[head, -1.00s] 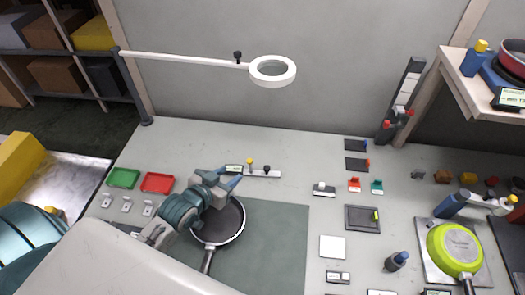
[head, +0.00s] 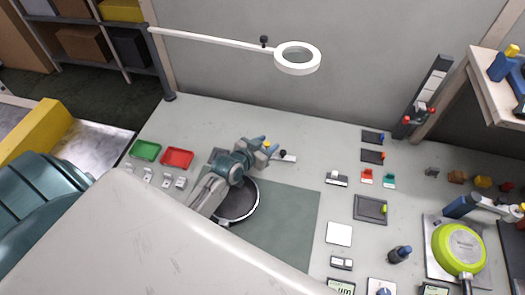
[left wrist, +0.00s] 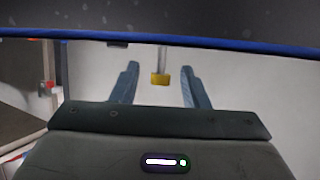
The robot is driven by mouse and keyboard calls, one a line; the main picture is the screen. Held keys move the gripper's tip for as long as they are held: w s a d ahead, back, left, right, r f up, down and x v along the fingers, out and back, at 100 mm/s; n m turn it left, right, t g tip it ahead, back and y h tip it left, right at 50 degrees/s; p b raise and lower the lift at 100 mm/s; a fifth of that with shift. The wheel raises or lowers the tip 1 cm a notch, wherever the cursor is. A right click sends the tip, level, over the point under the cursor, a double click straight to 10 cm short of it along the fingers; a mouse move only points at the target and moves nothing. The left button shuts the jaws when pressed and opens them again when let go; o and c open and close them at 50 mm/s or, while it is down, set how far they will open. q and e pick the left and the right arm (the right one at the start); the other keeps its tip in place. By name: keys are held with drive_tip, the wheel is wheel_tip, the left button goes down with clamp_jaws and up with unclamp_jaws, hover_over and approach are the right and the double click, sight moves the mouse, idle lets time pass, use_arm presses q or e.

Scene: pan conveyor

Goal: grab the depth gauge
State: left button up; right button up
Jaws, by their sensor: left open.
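The depth gauge, as I take it, is a pale bar (head: 287,158) with a dark knob, lying behind the pan at the mat's far edge. My left gripper (head: 267,146) is open over its left part and hides its display end. A yellow knob of the gauge shows beside the fingers in the head view. In the left wrist view the yellow knob (left wrist: 160,79) is between the two open blue fingers (left wrist: 160,72), with clear gaps on both sides. My right gripper is not in view.
A dark pan (head: 238,203) lies under my left forearm on the green mat (head: 290,215). Red (head: 177,158) and green (head: 145,150) trays are to the left. A ring magnifier (head: 297,58) hangs above. Small tools and a lime pan (head: 458,247) fill the right.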

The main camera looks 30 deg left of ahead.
use_arm(q)
drive_tip(key=shift+w+f, duration=0.1)
drive_tip(key=shift+w, duration=0.15)
clamp_jaws()
